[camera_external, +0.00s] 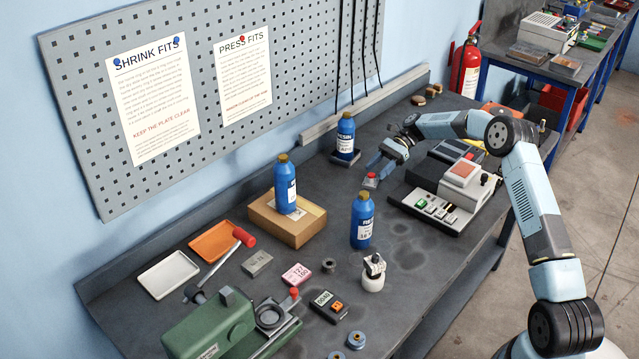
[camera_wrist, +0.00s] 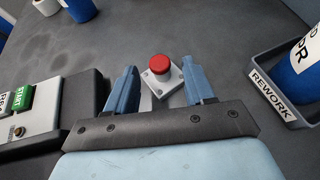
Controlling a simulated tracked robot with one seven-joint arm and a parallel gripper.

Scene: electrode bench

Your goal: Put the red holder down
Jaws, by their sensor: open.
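The red holder (camera_external: 371,180) is a small pale grey block with a round red knob on top. It stands upright on the dark bench near its middle. In the wrist view the red holder (camera_wrist: 160,68) sits between the tips of my gripper (camera_wrist: 158,82). The two blue fingers are spread, one to each side of the block, with a gap showing on both sides. In the external view my gripper (camera_external: 380,168) is low over the bench, just behind the holder.
A blue bottle in a REWORK tray (camera_wrist: 268,94) stands close at the right in the wrist view. A control box with a green START button (camera_wrist: 18,96) is at the left. Another blue bottle (camera_external: 362,220) stands in front. Bare bench (camera_wrist: 215,30) lies beyond the holder.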

